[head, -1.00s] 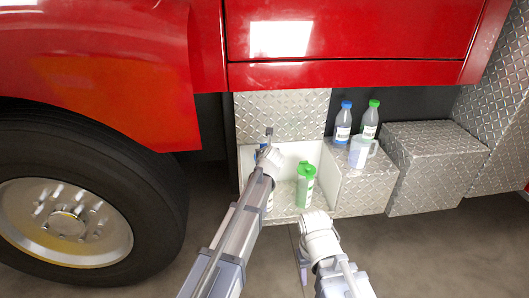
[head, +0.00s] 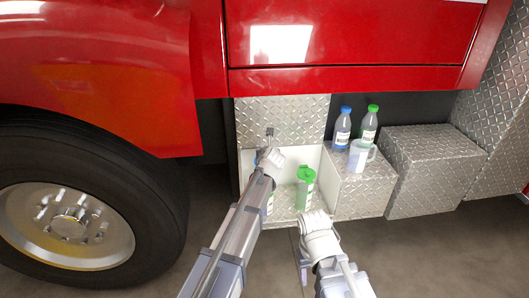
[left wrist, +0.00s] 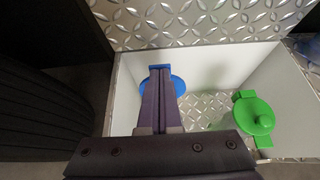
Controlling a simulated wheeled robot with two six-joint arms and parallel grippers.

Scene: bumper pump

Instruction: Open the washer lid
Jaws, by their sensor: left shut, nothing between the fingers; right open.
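The blue washer lid (left wrist: 177,85) shows in the left wrist view as a round cap with a tab, partly hidden under my left gripper (left wrist: 160,74). That gripper is shut and empty, its fingertips over the lid's far edge; I cannot tell whether they touch it. In the head view my left gripper (head: 268,150) reaches into the white-walled compartment (head: 313,152), and the arm hides most of the bottle below. A green-lidded container (head: 305,187) stands to its right; its lid (left wrist: 255,118) looks closed. My right gripper (head: 302,268) is open, low in front of the compartment.
A blue-capped bottle (head: 342,128), a green-capped bottle (head: 369,125) and a pale jug (head: 360,155) stand on the diamond-plate step (head: 365,190) to the right. A red body panel (head: 350,78) overhangs above. A large tyre (head: 150,215) stands to the left.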

